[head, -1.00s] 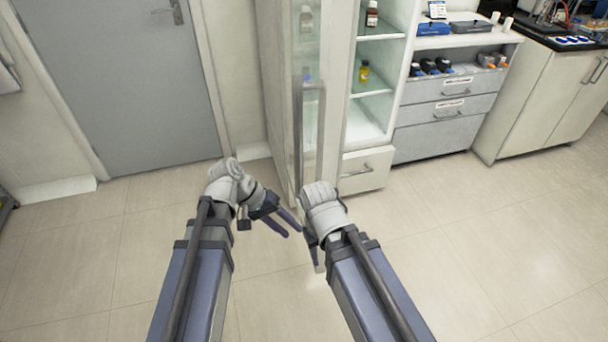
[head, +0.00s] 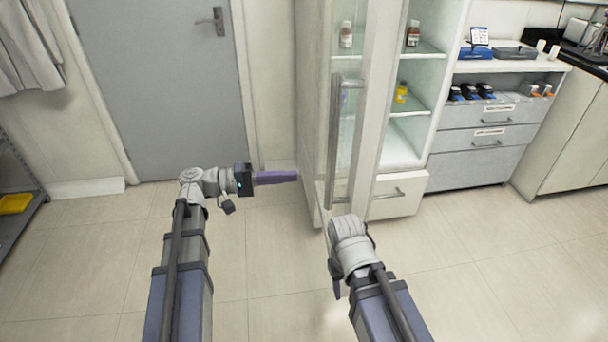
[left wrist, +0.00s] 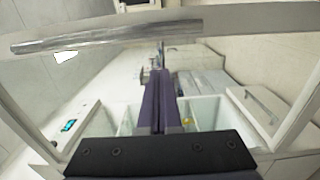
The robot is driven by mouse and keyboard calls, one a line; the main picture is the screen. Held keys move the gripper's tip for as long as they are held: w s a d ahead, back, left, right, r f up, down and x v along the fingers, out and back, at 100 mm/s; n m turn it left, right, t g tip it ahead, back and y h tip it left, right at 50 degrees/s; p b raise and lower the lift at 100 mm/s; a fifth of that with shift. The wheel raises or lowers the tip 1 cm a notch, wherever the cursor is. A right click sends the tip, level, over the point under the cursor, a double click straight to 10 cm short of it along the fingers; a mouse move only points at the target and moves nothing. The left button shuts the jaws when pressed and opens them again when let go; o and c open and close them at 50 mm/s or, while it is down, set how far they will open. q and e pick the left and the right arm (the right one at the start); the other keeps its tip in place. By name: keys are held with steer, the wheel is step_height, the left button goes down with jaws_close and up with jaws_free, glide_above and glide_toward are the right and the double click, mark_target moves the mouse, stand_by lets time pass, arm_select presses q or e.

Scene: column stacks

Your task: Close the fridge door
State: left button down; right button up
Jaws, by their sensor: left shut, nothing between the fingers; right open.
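The fridge is a tall white cabinet with a glass door (head: 376,110) that stands open in the head view. A long grey vertical handle (head: 334,145) is on the door, and bottles show on the shelves to the right of it. The handle also crosses the top of the left wrist view (left wrist: 105,38). My left gripper (head: 296,176) is shut and empty, its purple fingers pointing right, left of the handle in the picture. Its fingers show in the left wrist view (left wrist: 160,75); contact with the door cannot be told. My right gripper (head: 336,290) is open, low in front of the fridge, its fingers partly hidden.
A grey door (head: 150,90) is in the wall at left. A grey drawer cabinet (head: 480,140) stands right of the fridge, with a counter (head: 570,130) further right. A yellow item (head: 14,203) lies on a rack at far left. The tiled floor in front is clear.

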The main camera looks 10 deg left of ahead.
arm_select(q)
steer(key=x, duration=1.2)
steer(key=shift+d, duration=0.25)
steer(key=shift+d, duration=0.1)
